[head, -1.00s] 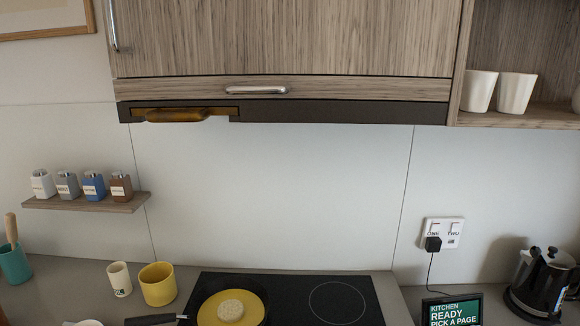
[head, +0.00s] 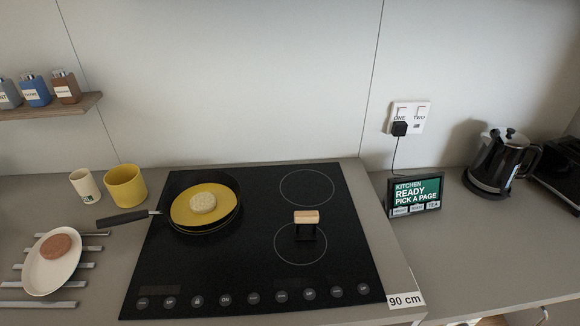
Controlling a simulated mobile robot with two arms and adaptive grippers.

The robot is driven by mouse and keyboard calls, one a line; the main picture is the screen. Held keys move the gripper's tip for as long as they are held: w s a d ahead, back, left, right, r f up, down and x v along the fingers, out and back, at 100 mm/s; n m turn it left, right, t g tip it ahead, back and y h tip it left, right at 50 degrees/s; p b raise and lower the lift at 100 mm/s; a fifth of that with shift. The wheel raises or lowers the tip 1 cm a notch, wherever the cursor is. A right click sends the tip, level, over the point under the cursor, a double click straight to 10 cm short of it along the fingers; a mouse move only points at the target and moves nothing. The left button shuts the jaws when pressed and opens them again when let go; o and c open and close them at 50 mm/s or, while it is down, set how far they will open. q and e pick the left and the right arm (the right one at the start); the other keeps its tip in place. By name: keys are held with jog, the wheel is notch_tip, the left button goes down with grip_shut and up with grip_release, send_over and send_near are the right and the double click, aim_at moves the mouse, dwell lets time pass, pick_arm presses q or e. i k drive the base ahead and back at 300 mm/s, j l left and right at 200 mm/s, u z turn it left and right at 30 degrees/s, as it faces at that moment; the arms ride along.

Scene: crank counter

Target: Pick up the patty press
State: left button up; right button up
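The patty press (head: 306,222) stands on the black cooktop (head: 200,275), over the front right burner ring. It has a light wooden grip on top and a dark body below, which is hard to make out against the black glass. A pan (head: 203,206) with a yellow inside sits on the back left of the cooktop, with a pale round patty (head: 203,202) in it. Its dark handle points left. Neither of my grippers shows in the head view.
A white plate (head: 64,275) with a brown patty (head: 55,247) lies on metal bars at the left. Cups stand behind it. A tablet screen (head: 415,194) and a black kettle (head: 500,162) stand right of the cooktop. The counter front right is clear.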

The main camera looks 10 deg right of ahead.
aim_at(306, 222)
jog(key=k+j+z, duration=0.15)
jog(key=k+j, duration=0.55)
